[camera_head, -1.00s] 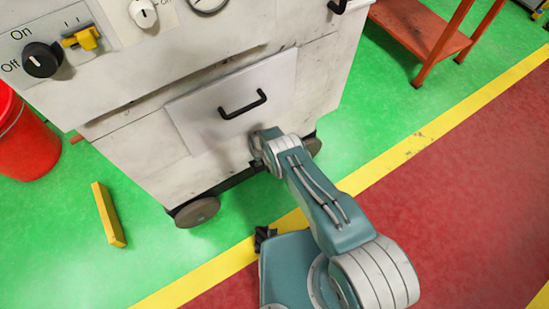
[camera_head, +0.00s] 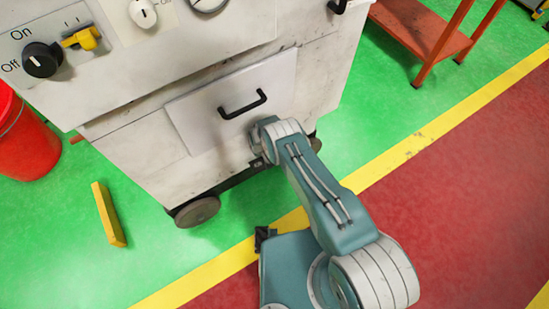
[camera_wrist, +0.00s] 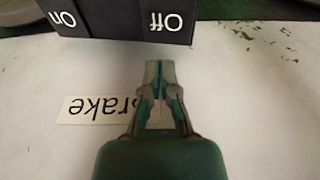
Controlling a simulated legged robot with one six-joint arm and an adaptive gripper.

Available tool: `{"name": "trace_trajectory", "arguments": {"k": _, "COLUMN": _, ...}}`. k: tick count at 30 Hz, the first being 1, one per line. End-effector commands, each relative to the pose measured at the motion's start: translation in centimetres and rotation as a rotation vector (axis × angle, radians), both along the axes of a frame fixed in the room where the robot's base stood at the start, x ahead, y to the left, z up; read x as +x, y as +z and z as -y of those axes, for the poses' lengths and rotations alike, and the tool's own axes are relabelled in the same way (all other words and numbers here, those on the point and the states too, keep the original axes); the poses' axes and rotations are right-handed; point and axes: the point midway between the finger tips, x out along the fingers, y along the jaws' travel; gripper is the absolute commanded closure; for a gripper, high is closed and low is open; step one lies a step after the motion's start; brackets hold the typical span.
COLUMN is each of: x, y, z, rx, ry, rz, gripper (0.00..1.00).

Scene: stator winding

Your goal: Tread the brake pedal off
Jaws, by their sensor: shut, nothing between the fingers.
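The brake pedal (camera_wrist: 120,18) shows in the wrist view as a dark block at the top, marked "On" on its left half and "Off" on its right half, both upside down. A white "Brake" label (camera_wrist: 82,109) lies on the pale panel below it, partly hidden by my gripper. My gripper (camera_wrist: 160,66) is shut and empty, its tips just below the "Off" half in the picture; I cannot tell whether they touch it. In the head view my arm reaches low to the front of the white machine (camera_head: 140,148), and neither the gripper nor the pedal shows there.
The machine has a drawer-like panel with a black handle (camera_head: 242,104), a black On/Off knob (camera_head: 42,60) and a wheel (camera_head: 197,212). A yellow bar (camera_head: 108,214) lies on the green floor. A red bucket (camera_head: 26,142) stands left, an orange shelf (camera_head: 425,35) at upper right.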

Motion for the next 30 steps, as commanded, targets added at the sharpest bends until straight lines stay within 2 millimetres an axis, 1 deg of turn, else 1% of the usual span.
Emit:
{"name": "trace_trajectory", "arguments": {"k": 1, "x": 0.1, "y": 0.4, "z": 0.0, "rx": 0.001, "ry": 0.0, "rz": 0.001, "gripper": 1.0}}
{"name": "trace_trajectory", "arguments": {"k": 16, "x": 0.0, "y": 3.7, "z": 0.0, "rx": 0.0, "ry": -0.001, "rz": 0.0, "gripper": 1.0}}
{"name": "trace_trajectory", "arguments": {"k": 19, "x": 0.0, "y": 4.0, "z": 0.0, "rx": -0.001, "ry": 0.0, "rz": -0.001, "gripper": 1.0}}
{"name": "trace_trajectory", "arguments": {"k": 30, "x": 0.0, "y": 3.9, "z": 0.0, "rx": -0.001, "ry": 0.0, "rz": -0.001, "gripper": 1.0}}
